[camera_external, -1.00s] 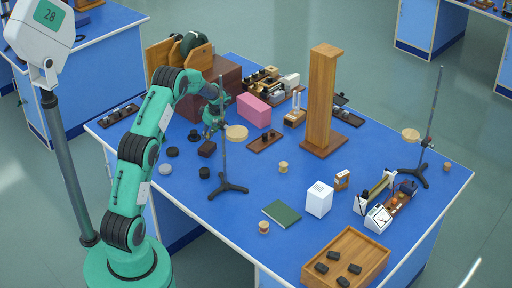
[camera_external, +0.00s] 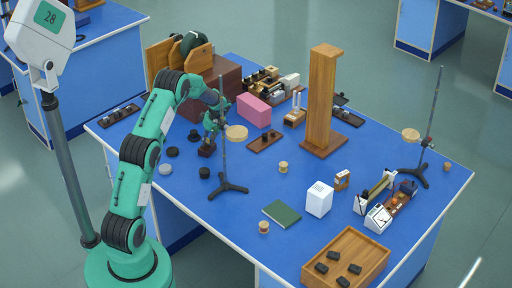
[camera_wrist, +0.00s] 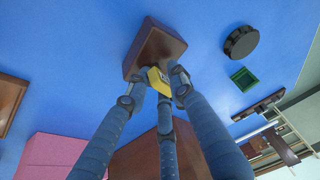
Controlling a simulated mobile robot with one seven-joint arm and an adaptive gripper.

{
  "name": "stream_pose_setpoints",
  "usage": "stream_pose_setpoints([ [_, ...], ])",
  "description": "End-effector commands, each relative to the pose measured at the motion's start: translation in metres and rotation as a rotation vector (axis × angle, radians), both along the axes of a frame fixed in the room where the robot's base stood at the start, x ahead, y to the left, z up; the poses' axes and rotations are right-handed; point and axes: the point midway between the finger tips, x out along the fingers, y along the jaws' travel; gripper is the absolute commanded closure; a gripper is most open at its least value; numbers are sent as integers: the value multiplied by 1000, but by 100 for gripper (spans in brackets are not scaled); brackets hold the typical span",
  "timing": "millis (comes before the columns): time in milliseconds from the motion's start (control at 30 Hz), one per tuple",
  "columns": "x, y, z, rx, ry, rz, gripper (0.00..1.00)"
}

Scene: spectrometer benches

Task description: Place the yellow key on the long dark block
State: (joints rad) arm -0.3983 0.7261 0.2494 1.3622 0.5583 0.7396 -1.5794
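My gripper (camera_wrist: 155,88) has its fingers around the small yellow key (camera_wrist: 158,83) and looks shut on it. The key is at the near edge of a dark brown block (camera_wrist: 157,46) in the wrist view. I cannot tell whether it touches the block. In the external view this block (camera_external: 206,151) lies on the blue bench, directly under my gripper (camera_external: 209,141). The key is not clear in that view.
A stand (camera_external: 224,160) with a round wooden plate is close right of my gripper. A pink block (camera_external: 254,108) and a large brown box (camera_external: 215,83) stand behind. Black discs (camera_external: 172,151) lie nearby. A green square (camera_wrist: 243,79) and black disc (camera_wrist: 240,43) show in the wrist view.

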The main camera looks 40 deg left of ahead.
Motion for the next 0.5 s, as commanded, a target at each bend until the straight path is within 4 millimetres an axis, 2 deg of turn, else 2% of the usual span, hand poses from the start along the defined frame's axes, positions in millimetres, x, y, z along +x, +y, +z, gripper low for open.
stream_pose_setpoints([
  [333, 0, 0, 4, 0, 1, 0, 77],
  [500, 1, -7, 22, 1, -2, -1, 77],
])
